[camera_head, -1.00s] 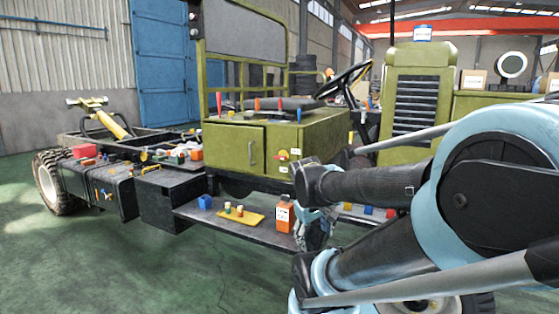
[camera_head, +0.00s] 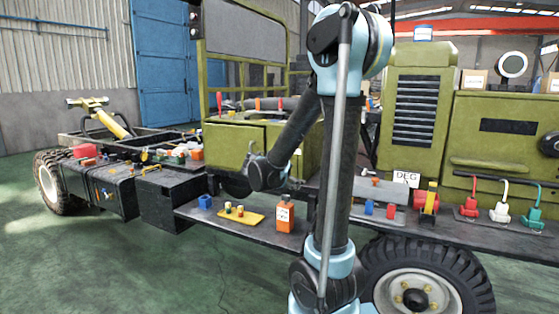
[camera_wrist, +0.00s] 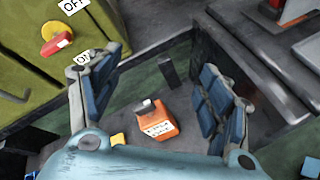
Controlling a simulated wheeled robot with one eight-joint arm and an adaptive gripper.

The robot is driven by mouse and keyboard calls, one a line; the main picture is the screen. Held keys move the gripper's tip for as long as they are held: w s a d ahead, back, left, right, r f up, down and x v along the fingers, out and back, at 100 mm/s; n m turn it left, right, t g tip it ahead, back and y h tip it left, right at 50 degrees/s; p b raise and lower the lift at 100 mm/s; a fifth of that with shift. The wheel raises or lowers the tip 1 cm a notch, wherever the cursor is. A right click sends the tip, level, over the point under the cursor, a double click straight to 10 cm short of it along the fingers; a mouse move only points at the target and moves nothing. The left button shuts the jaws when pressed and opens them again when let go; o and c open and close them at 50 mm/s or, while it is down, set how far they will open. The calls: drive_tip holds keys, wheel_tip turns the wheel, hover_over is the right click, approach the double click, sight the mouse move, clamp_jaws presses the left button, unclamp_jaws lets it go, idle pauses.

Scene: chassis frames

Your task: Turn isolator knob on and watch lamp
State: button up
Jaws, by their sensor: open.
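The isolator knob (camera_wrist: 57,46) shows in the wrist view at the upper left, a red handle by a yellow disc on the olive-green cabinet face. An OFF label (camera_wrist: 72,5) lies above it and an ON label (camera_wrist: 84,57) below right, partly covered by my left finger. My gripper (camera_wrist: 162,70) is open and empty, with blue-padded fingers spread wide; the knob is outside them, beyond the left finger. In the head view my arm covers the knob's place on the cabinet (camera_head: 228,150). I cannot make out the lamp in either view.
An orange container (camera_head: 285,213) stands on the side step, beside a yellow tray (camera_head: 245,217) and a blue block (camera_head: 205,201). It also shows between my fingers in the wrist view (camera_wrist: 156,126). Red, white and green levers (camera_head: 500,211) stand at the right.

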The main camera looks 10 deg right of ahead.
drive_tip(key=w+a+r+n+t+h, duration=0.15)
drive_tip(key=w+a+n+t, duration=0.35)
drive_tip(key=w+a+n, duration=0.5)
drive_tip(key=shift+m, duration=0.6)
drive_tip(key=x, duration=1)
drive_tip(key=w+a+x, duration=0.1)
drive_tip(key=x, duration=0.5)
drive_tip(key=shift+r, duration=0.1)
drive_tip(key=c, duration=1.1)
drive_tip(key=shift+a, duration=0.15)
